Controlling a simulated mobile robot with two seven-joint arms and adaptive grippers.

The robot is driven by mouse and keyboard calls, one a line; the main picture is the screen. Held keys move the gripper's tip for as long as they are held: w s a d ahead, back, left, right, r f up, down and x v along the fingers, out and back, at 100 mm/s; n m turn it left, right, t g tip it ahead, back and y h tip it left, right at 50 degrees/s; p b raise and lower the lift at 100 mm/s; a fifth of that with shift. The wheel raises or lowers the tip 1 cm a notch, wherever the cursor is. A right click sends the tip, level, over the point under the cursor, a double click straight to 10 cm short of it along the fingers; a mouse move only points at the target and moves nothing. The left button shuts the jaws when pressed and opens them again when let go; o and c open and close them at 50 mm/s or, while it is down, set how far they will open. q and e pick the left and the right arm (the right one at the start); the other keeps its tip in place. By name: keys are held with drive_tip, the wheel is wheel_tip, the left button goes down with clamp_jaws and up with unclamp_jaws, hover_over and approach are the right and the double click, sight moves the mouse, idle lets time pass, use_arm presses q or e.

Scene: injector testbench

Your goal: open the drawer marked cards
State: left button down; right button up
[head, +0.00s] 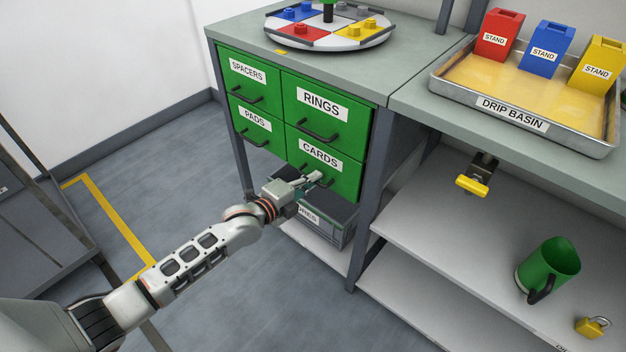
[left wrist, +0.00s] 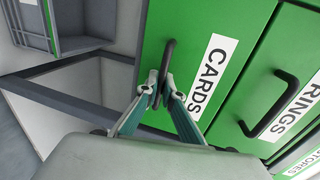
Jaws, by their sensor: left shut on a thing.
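The green drawer marked CARDS (head: 336,164) is the lower right one of a green drawer block under the bench top. Its front looks flush with the other drawers in the head view. In the left wrist view the CARDS drawer (left wrist: 238,28) fills the middle, with its label beside a dark bar handle (left wrist: 167,62). My left gripper (head: 312,180) is at that handle. In the left wrist view its two fingertips (left wrist: 158,90) are closed around the handle bar. My right gripper is in neither view.
The drawers marked RINGS (head: 345,115), SPACERS (head: 235,85) and PADS (head: 250,112) surround it. A grey bin (head: 335,222) stands on the shelf below. A drip basin (head: 515,124) with stands sits on the bench at right. Floor (head: 185,140) in front is clear.

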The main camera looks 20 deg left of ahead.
use_arm(q)
drive_tip(key=f+p+v, duration=0.2)
drive_tip(key=p+v, duration=0.2)
drive_tip(key=v, duration=0.7)
drive_tip(key=s+f+p+v, duration=0.1)
drive_tip(key=f+p+v, duration=0.2)
drive_tip(key=v, duration=0.9)
drive_tip(key=shift+s+a+p, duration=0.2)
drive_tip(key=shift+s+p, duration=0.15)
drive_tip(key=shift+p, duration=0.25)
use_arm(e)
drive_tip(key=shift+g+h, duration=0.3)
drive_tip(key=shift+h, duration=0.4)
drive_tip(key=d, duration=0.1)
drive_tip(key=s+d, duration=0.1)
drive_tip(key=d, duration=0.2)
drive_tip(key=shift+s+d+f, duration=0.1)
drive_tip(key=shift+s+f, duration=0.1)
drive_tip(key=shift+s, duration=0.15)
use_arm(q)
drive_tip(key=shift+r, duration=0.1)
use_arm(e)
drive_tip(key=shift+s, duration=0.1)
use_arm(q)
drive_tip(key=c, duration=2.2)
unclamp_jaws()
drive_tip(key=shift+s, duration=0.1)
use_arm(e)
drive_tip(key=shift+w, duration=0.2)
